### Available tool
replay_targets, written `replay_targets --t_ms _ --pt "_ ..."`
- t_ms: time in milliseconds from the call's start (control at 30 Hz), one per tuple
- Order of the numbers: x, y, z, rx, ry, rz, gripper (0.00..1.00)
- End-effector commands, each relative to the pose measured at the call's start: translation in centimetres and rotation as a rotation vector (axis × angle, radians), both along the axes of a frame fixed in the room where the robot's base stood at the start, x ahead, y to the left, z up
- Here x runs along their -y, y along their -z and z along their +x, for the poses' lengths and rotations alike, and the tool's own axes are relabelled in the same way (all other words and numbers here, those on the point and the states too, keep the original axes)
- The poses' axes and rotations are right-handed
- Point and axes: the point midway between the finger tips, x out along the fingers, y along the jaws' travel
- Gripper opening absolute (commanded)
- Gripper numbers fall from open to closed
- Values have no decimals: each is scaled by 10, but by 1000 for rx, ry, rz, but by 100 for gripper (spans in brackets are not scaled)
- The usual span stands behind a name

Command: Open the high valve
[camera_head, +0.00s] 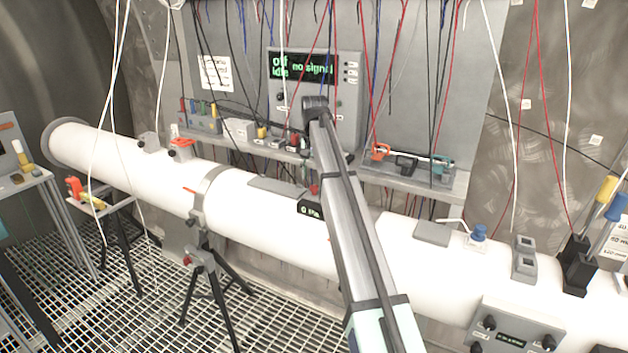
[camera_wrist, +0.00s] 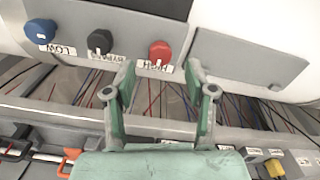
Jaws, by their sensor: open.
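The high valve is a small red knob (camera_wrist: 159,51) above an upside-down label reading HIGH in the wrist view. I cannot tell the exact depth gap. In the head view my arm crosses the middle and the gripper cannot be made out.
Beside the red knob are a black knob (camera_wrist: 100,42) labelled BYPASS and a blue knob (camera_wrist: 39,31) labelled LOW. A grey plate (camera_wrist: 245,65) is on the other side. In the head view, a white pipe (camera_head: 262,215) runs across, below shelves and hanging wires.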

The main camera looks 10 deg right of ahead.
Motion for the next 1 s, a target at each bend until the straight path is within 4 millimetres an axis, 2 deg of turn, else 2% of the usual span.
replay_targets --t_ms 100,300,633,667,800,1000 --pt "0 16 -1 -2 0 0 55" --pt "0 33 -1 -1 0 0 55" --pt "0 37 0 0 0 0 55" --pt "0 37 0 0 0 0 52" --pt "0 37 0 0 0 0 2" --pt "0 37 0 0 -1 0 0"
